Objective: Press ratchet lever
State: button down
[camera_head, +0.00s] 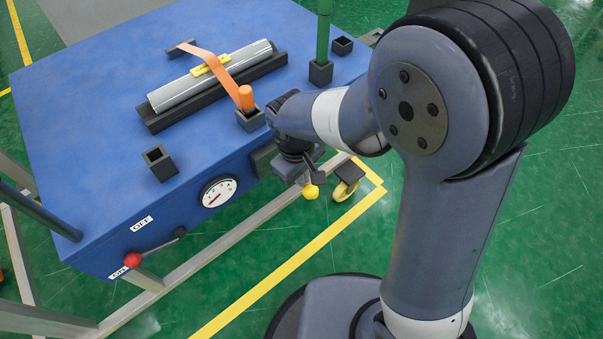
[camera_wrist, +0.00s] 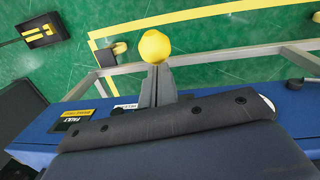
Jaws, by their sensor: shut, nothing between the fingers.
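A yellow ball knob (camera_head: 312,191) on a short dark lever (camera_head: 307,170) hangs at the front side of the blue table. In the wrist view the yellow ball (camera_wrist: 155,46) is right beyond my fingertips. I cannot tell whether they touch it. My gripper (camera_head: 297,172) is at the table's front edge, pointing down beside the lever; its grey fingers (camera_wrist: 156,72) are shut with nothing between them. A grey roll (camera_head: 212,77) lies in a black cradle on the table.
A gauge (camera_head: 218,191) and a red-knobbed lever (camera_head: 132,260) are on the table's front. Black sockets (camera_head: 160,163) and a green post (camera_head: 323,40) stand on the blue table (camera_head: 80,110). The frame and a yellow caster (camera_head: 348,182) are below; green floor is open in front.

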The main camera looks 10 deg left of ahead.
jog(key=shift+s+d+f+t+y+b, duration=0.1)
jog(key=shift+d+f+t+y+b, duration=0.05)
jog(key=shift+f+b, duration=0.3)
jog(key=shift+s+d+f+t+y+b, duration=0.15)
jog(key=shift+f+b, duration=0.1)
jog(key=shift+b, duration=0.3)
notch_tip(320, 180, down, 13)
jog(key=t+y+b, duration=0.3)
jog(key=b, duration=1.2)
jog(key=shift+s+d+y, duration=0.25)
jog(key=shift+y, duration=0.15)
jog(key=shift+s+f, duration=0.1)
